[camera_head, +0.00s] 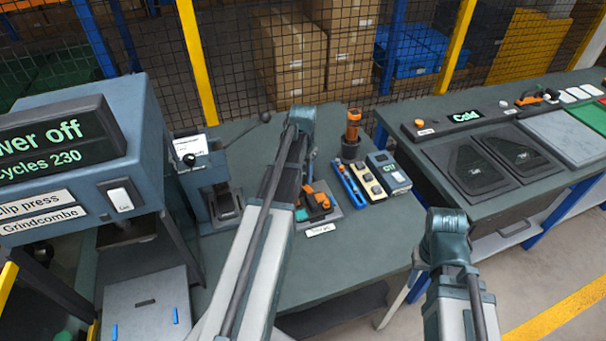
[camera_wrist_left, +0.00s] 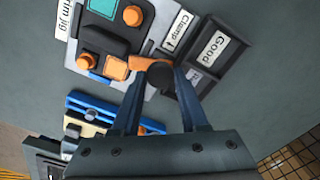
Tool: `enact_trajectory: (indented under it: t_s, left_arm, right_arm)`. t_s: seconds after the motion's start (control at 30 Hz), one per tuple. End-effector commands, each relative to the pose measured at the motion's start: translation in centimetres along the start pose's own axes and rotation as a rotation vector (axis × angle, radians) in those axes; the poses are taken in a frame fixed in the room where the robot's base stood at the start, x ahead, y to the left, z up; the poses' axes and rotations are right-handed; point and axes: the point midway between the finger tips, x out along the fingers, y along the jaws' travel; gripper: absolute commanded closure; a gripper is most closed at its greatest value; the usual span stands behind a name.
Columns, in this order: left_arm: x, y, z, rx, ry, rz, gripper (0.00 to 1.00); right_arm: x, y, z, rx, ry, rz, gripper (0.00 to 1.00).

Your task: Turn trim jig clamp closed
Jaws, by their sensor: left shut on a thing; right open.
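The trim jig (camera_wrist_left: 110,50) is a light plate with a dark block, orange knobs and a teal piece, in the upper left of the left wrist view. It also shows in the head view (camera_head: 330,216), partly behind my left arm. Its clamp lever (camera_wrist_left: 139,63) is orange with a dark round end, beside a white "Clamp" label (camera_wrist_left: 177,31). My left gripper (camera_wrist_left: 160,74) is shut on the lever's dark end, one finger on each side. In the head view its fingers are hidden by the arm. My right gripper's fingers do not show.
A dark tray labelled "Good" (camera_wrist_left: 215,50) lies close to the left gripper. Right of the jig are a blue tool (camera_head: 350,184), a block strip (camera_head: 370,180), a meter (camera_head: 390,172) and an orange-handled tool in a cup (camera_head: 351,150). A lever press (camera_head: 212,190) stands left.

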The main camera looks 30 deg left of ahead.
Motion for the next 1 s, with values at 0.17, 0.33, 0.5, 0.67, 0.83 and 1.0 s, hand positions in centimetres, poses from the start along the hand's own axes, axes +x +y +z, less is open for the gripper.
enact_trajectory:
  t_s: [0.17, 0.33, 0.5, 0.67, 0.83, 1.0]
  left_arm:
    - [0.01, -0.01, 0.01, 0.130, 0.000, 0.000, 1.00]
    - [0.01, -0.01, 0.01, 0.226, 0.000, 0.000, 1.00]
    - [0.01, -0.02, 0.01, 0.288, 0.000, 0.000, 1.00]
    - [0.01, -0.02, 0.01, 0.320, 0.000, 0.000, 1.00]
    - [0.01, -0.02, 0.01, 0.332, 0.000, 0.000, 1.00]
    - [0.01, -0.01, 0.01, 0.333, 0.000, 0.000, 1.00]
  right_arm:
    - [0.01, 0.00, 0.00, 0.000, 0.000, 0.000, 0.50]
    - [0.01, 0.00, 0.00, 0.000, 0.000, 0.000, 0.50]
    - [0.01, 0.00, 0.00, 0.000, 0.000, 0.000, 0.50]
    - [0.01, 0.00, 0.00, 0.000, 0.000, 0.000, 0.50]
    - [0.01, 0.00, 0.00, 0.000, 0.000, 0.000, 0.50]
    - [0.01, 0.00, 0.00, 0.000, 0.000, 0.000, 0.50]
